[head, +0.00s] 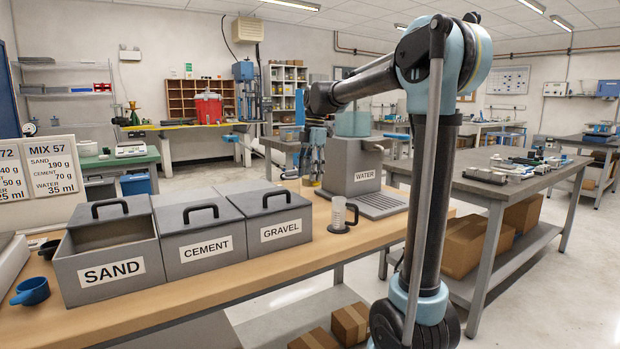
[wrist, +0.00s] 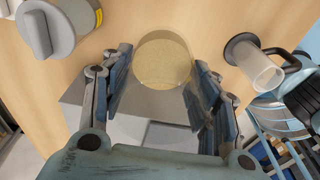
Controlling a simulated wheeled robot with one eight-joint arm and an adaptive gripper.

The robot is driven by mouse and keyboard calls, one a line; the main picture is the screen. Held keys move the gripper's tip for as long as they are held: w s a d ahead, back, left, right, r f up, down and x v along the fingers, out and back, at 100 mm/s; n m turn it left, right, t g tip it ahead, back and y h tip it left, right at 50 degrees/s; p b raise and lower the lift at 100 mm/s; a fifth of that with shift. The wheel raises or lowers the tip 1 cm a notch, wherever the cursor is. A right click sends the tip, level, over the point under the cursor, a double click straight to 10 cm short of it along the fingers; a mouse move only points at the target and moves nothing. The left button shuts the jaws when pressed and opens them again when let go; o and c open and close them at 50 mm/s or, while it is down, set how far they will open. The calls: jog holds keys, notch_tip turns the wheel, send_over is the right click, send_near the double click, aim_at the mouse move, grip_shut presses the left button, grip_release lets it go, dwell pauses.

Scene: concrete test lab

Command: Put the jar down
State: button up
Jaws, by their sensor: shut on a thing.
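The jar (wrist: 163,58) is a round, clear-walled vessel with tan contents, seen from above in the wrist view. My gripper (wrist: 160,78) has its two blue-grey fingers on either side of it and is shut on it. Wooden bench top shows around the jar; I cannot tell whether its base touches the wood. In the head view my gripper (head: 313,160) hangs down by the grey water box (head: 352,176), at the far side of the bench. The jar is not clear to make out there.
A measuring cylinder (head: 340,215) with a black base stands near the gravel bin (head: 275,222); it also shows in the wrist view (wrist: 255,65). Cement (head: 200,242) and sand (head: 108,262) bins fill the bench's left. A grey knobbed device (wrist: 55,28) is at the wrist view's upper left.

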jog(key=shift+f, duration=4.95)
jog(key=o, duration=1.2)
jog(key=shift+f, duration=0.1)
jog(key=shift+o, duration=0.2)
jog(key=r, duration=0.8)
jog(key=w+d+r, duration=0.1)
jog(key=r, duration=0.3)
jog(key=shift+d+r, duration=0.1)
